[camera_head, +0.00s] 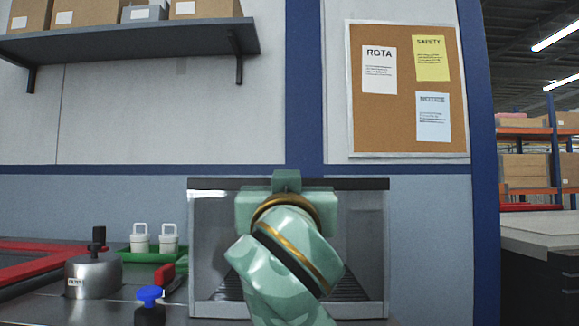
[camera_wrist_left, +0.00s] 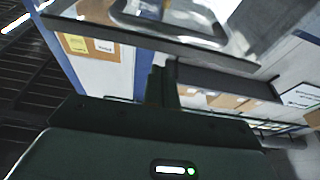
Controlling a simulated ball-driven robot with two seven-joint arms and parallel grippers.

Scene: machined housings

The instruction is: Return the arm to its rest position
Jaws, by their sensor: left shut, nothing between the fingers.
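My left arm (camera_head: 287,262), pale green with gold and black bands, rises in the lower middle of the head view and points away from me. Its gripper (camera_head: 287,180) is at the far end, in front of an open-fronted grey box (camera_head: 207,250) with a dark top edge and slatted floor. The arm hides the middle of the box. I cannot tell how far into the box the gripper reaches. In the left wrist view the dark fingers (camera_wrist_left: 162,80) are together with nothing between them. My right gripper is not in view.
On the bench left of the box are a metal housing (camera_head: 95,277) with a black knob, a blue-topped knob (camera_head: 150,296), a red-handled item (camera_head: 166,278), a green tray (camera_head: 138,256) with two white handled parts, and a red frame (camera_head: 38,264). A shelf (camera_head: 140,38) hangs above.

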